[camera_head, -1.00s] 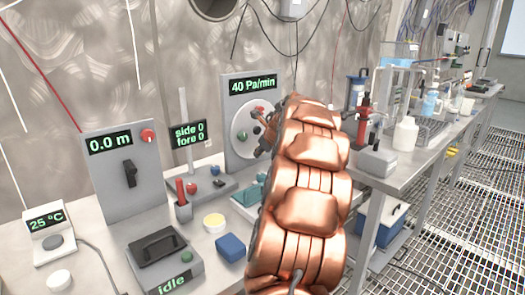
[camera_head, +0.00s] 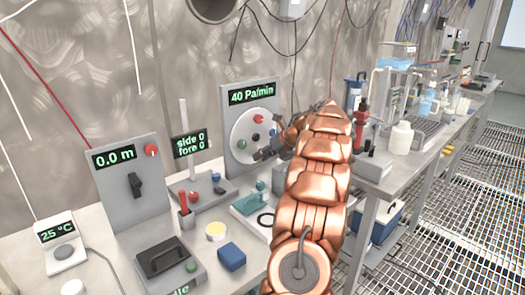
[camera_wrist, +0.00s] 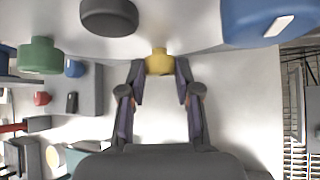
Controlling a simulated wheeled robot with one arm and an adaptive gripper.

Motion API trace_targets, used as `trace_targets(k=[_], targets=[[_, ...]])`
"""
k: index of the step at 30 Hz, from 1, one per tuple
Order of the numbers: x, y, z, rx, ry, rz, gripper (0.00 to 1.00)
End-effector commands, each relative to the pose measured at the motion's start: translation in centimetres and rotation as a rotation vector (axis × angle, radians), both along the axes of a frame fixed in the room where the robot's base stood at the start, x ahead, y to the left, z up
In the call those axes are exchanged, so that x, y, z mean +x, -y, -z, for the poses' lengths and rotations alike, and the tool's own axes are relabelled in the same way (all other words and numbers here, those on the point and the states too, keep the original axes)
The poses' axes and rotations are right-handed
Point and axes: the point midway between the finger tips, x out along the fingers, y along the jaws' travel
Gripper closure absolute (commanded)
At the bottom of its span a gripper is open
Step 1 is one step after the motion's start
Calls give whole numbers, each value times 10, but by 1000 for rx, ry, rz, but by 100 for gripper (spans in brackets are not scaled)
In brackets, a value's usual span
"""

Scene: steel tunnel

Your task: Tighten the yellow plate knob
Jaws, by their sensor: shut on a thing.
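The yellow plate knob (camera_wrist: 160,61) is at the upper middle of the wrist view, between the fingertips of my gripper (camera_wrist: 160,80). The two dark fingers close on it from both sides. In the head view my gripper (camera_head: 272,152) is at the lower right of the round white plate (camera_head: 240,131), under the 40 Pa/min display (camera_head: 251,95). The yellow knob is hidden there. A red knob (camera_head: 258,119) and a green knob (camera_head: 242,144) show on the plate. The wrist view also has a green knob (camera_wrist: 40,54), a black knob (camera_wrist: 108,16) and a blue knob (camera_wrist: 268,22).
Left of the plate stand the 0.0 m box (camera_head: 112,190) and the side/fore display (camera_head: 190,140). A blue block (camera_head: 231,256), a yellow-topped tin (camera_head: 215,231) and a teal tray (camera_head: 250,206) lie on the bench. A second bench (camera_head: 390,172) holds bottles at the right.

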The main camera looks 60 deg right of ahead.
Motion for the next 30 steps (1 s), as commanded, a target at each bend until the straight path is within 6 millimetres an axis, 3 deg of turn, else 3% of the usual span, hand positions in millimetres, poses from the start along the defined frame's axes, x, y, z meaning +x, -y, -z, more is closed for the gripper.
trace_targets(k=[9, 26, 27, 30], targets=[[-1, 3, 0, 115, 31, 2, 100], [-1, 3, 0, 139, 40, 3, 100], [-1, 3, 0, 139, 40, 3, 64], [-1, 2, 1, 139, 40, 3, 54]])
